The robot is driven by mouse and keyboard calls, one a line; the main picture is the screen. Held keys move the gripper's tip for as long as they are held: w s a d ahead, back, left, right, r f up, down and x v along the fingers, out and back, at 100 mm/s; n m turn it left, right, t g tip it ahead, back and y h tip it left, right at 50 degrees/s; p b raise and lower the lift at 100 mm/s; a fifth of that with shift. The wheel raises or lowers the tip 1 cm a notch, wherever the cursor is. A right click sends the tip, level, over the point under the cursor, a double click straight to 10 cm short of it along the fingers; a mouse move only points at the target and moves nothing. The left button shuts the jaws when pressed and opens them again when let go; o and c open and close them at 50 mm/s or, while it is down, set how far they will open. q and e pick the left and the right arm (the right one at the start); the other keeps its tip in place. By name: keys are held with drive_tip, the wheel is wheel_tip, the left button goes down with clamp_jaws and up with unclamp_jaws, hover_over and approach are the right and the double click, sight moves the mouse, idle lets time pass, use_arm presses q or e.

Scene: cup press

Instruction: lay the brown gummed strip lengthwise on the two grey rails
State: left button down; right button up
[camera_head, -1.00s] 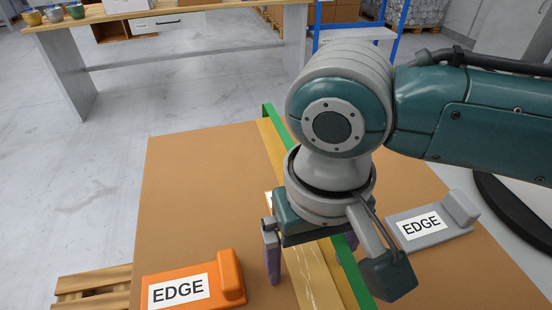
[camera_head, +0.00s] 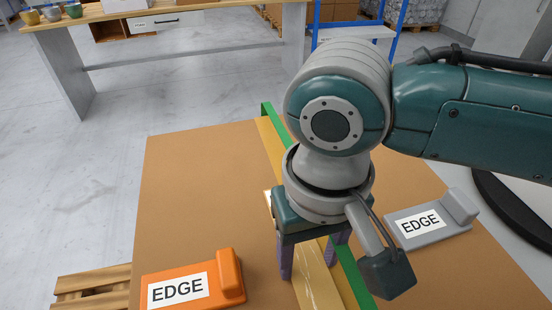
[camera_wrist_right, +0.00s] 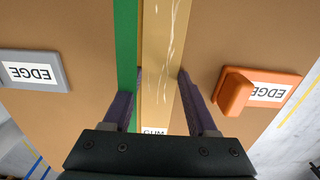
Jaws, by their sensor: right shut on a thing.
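The tan-brown gummed strip (camera_head: 320,288) has glossy streaks and lies lengthwise on a brown board. It also shows in the right wrist view (camera_wrist_right: 166,40), with a partly hidden white label reading "GUM" (camera_wrist_right: 153,132). My right gripper (camera_head: 310,262) is above the strip, its purple fingers on either long side. In the right wrist view my right gripper (camera_wrist_right: 160,73) is shut across the strip's width. The arm hides part of the strip in the head view. I cannot make out two grey rails. My left gripper is not in view.
A green bar (camera_wrist_right: 126,50) runs alongside the strip. An orange block marked EDGE (camera_head: 230,275) and a grey block marked EDGE (camera_head: 460,212) sit on the brown board (camera_head: 190,190), on opposite sides. A table with cups (camera_head: 75,11) stands far back.

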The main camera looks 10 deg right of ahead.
sight(308, 266)
clamp_jaws()
drive_tip(key=shift+r, duration=0.3)
wheel_tip(308, 266, up, 19)
drive_tip(key=p, duration=0.5)
drive_tip(key=w+d+r+p, duration=0.1)
drive_tip(key=d+r, duration=0.3)
drive_tip(key=r, duration=0.3)
drive_tip(key=w+d+r+p, duration=0.1)
drive_tip(key=d+r+p, duration=0.1)
drive_tip(key=d+r, duration=0.35)
drive_tip(key=s+r+p, duration=0.2)
drive_tip(key=r+p, duration=1.5)
drive_tip(key=p, duration=0.1)
drive_tip(key=s+a+r+p, duration=0.1)
drive_tip(key=s+r+p, duration=0.2)
drive_tip(key=r+p, duration=1.5)
drive_tip(key=shift+s+a+r, duration=0.15)
drive_tip(key=shift+a+r, duration=0.1)
drive_tip(key=shift+r, duration=0.1)
